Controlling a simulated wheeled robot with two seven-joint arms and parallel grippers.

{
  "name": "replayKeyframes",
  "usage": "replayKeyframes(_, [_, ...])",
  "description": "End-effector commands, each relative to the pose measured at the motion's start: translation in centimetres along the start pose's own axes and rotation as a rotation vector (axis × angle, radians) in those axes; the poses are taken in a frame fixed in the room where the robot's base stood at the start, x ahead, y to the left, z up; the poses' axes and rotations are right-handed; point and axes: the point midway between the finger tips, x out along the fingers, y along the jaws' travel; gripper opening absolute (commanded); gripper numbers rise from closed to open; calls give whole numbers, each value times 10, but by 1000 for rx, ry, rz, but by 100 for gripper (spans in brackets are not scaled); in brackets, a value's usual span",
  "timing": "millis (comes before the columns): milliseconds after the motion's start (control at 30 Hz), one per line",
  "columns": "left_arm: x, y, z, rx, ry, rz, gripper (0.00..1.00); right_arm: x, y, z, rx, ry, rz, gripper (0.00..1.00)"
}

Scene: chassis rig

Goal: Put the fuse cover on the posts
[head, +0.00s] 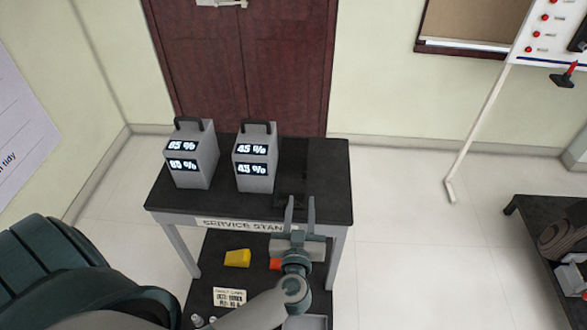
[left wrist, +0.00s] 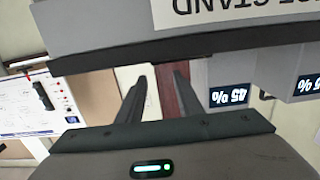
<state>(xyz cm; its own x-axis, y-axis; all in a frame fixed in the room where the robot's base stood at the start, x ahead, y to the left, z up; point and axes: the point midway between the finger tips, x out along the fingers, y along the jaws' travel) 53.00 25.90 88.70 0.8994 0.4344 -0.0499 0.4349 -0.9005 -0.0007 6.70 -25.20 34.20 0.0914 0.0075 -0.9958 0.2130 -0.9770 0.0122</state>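I cannot make out a fuse cover or posts for certain in either view. My left gripper (head: 301,203) is in front of the service stand's front edge at its right part, its two fingers pointing away toward the stand. In the left wrist view the fingers (left wrist: 160,80) stand apart with a clear gap and nothing between them. The service stand (head: 325,195) has a dark top and a label on its front edge. A flat dark panel (head: 292,165) lies on the top, right of the grey boxes. My right gripper is not in view.
Two grey handled boxes, reading 65 % (head: 206,157) and 45 % (head: 262,157), stand on the top. A yellow block (head: 237,258) and a partly hidden orange thing (head: 275,264) are on the lower shelf. A dark table (head: 530,215) is at the right, with clear floor between.

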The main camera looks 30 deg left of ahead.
Motion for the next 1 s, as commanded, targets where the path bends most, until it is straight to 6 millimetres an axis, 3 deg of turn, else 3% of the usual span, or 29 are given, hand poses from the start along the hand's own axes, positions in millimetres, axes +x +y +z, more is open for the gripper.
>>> replayKeyframes(300, [59,0,-2,1,2,0,33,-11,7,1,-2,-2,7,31])
replayKeyframes(500, [83,0,-1,1,1,-1,33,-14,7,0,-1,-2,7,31])
replayKeyframes(1000, [91,0,-1,-1,0,0,33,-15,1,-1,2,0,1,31])
